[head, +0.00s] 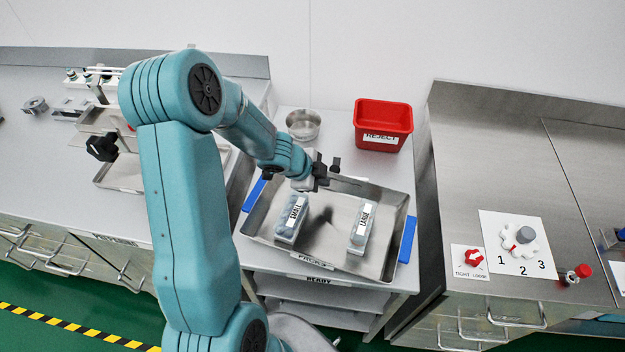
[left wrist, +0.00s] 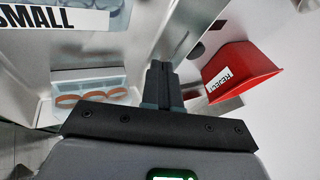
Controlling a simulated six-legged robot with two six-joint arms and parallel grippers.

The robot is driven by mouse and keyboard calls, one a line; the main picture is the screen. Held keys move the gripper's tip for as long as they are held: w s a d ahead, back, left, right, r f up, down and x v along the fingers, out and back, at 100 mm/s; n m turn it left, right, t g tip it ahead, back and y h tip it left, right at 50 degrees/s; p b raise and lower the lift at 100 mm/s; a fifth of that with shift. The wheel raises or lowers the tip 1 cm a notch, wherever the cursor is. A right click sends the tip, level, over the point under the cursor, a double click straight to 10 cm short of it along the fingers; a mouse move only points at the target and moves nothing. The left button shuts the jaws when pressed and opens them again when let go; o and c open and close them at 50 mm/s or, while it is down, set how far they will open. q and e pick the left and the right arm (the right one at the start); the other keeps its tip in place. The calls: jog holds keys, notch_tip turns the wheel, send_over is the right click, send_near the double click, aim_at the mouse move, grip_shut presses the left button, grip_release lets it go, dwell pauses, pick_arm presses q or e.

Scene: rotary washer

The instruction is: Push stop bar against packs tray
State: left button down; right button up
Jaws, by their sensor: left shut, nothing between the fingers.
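The metal packs tray (head: 391,262) sits a little turned on the middle stand, with its PACKS label at the front. A pack labelled SMALL (head: 291,217) and a pack labelled LARGE (head: 362,227) stand inside it. My left gripper (head: 333,172) is shut and empty above the tray's back edge; its closed fingers show in the left wrist view (left wrist: 160,85). A grey strip (head: 348,184) by the fingers may be the stop bar; my gripper partly hides it, and I cannot tell whether it touches the tray. My right gripper is not seen.
A red REJECT bin (head: 383,122) and a round metal bowl (head: 303,125) stand behind the tray. Blue strips (head: 407,240) lie at the tray's sides. The right bench (head: 480,150) holds a numbered plate and red knobs at its front; its back is clear.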

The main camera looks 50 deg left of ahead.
pick_arm(q)
jog(key=w+p, duration=0.1)
jog(key=w+a+f+p, duration=0.1)
jog(key=w, duration=0.1)
jog(key=shift+w+a+f, duration=0.1)
jog(key=shift+a, duration=0.1)
jog(key=shift+w+a+f+p, duration=0.2)
jog(key=shift+w+a+p, duration=0.05)
jog(key=shift+w+p, duration=0.15)
jog(key=shift+w+f, duration=0.1)
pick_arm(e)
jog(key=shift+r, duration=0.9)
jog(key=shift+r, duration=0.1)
